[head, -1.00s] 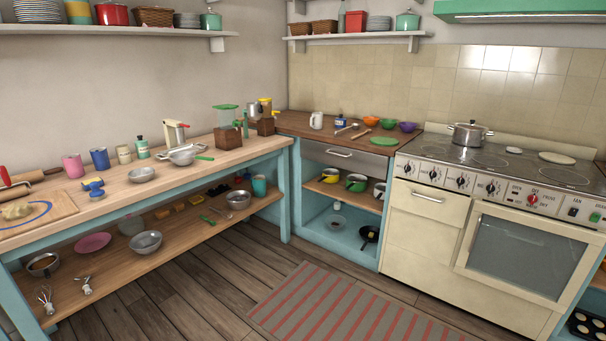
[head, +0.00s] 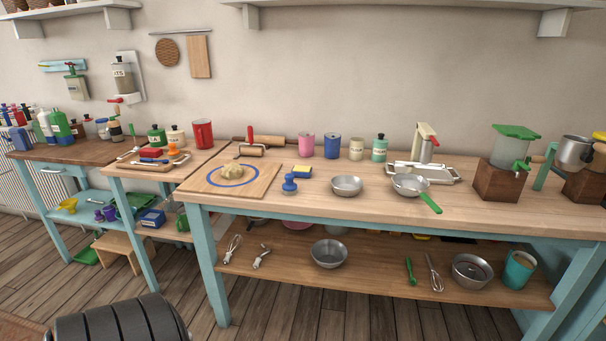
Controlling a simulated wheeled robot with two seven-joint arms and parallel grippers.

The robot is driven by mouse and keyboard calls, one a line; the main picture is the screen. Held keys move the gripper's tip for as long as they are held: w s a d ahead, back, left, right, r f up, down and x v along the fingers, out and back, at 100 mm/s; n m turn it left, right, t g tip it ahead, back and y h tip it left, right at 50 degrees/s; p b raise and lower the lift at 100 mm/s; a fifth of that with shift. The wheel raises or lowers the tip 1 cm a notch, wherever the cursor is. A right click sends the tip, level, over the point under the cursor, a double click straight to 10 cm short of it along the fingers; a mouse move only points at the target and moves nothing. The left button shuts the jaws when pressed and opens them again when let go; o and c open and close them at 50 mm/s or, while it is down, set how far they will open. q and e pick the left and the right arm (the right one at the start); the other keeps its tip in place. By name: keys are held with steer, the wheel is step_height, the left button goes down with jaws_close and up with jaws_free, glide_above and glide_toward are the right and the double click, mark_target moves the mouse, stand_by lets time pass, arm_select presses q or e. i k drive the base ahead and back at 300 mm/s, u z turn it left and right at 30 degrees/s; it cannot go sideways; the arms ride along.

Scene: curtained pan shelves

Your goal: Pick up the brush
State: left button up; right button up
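No gripper of mine is in the head view. A small blue round-knobbed thing (head: 289,184), which looks like a palm scrub brush, stands on the long wooden table (head: 500,218), between the dough board and a metal bowl. Its bristles are too small to make out. A similar orange-knobbed thing (head: 173,151) stands on the lower table to the left. A green-handled utensil (head: 409,271) lies on the shelf under the long table; I cannot tell its kind. Nothing covers the blue one from the front.
A strainer (head: 408,184) and a grinder (head: 504,165) stand farther right. The floor (head: 330,318) in front is mostly clear.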

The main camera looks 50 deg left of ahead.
mark_target(290, 187)
steer(key=u, duration=0.65)
steer(key=i, duration=1.4)
steer(key=u, duration=0.55)
